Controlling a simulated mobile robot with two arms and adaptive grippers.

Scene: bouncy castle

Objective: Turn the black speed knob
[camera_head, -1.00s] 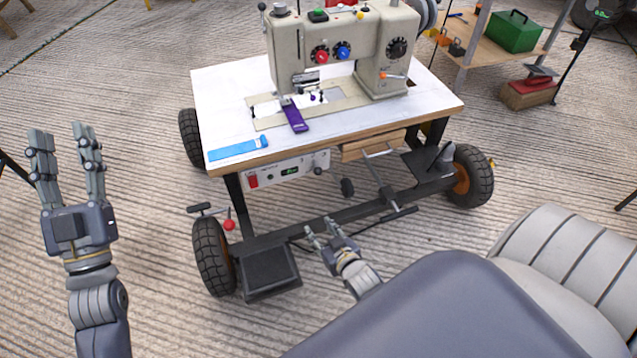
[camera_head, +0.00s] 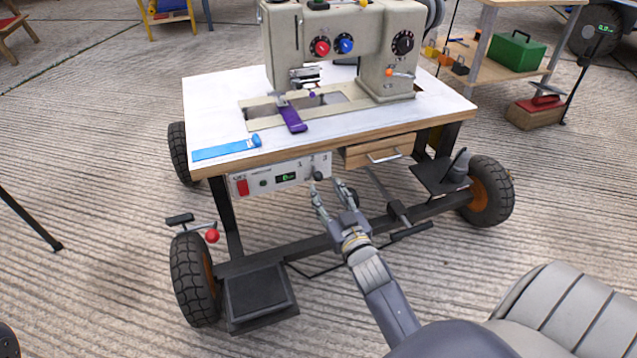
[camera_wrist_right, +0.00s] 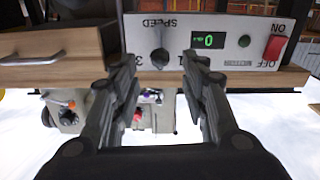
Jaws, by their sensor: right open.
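The black speed knob (camera_head: 318,176) sticks out at the right end of the white control panel (camera_head: 250,186) under the table's front edge. In the right wrist view, which is upside down, the knob (camera_wrist_right: 160,58) sits below the word SPEED with numbers around it. My right gripper (camera_head: 329,186) is open, just in front of the panel near the knob. In the wrist view the fingers (camera_wrist_right: 162,72) stand to either side of the knob with a gap on both sides; contact does not show. My left gripper is not in view.
The panel also has a green display (camera_wrist_right: 208,40) reading 0 and a red switch (camera_wrist_right: 274,46). A wooden drawer (camera_head: 380,152) is right of the panel. The sewing machine (camera_head: 345,45), a purple strip (camera_head: 291,117) and a blue strip (camera_head: 225,149) are on the tabletop.

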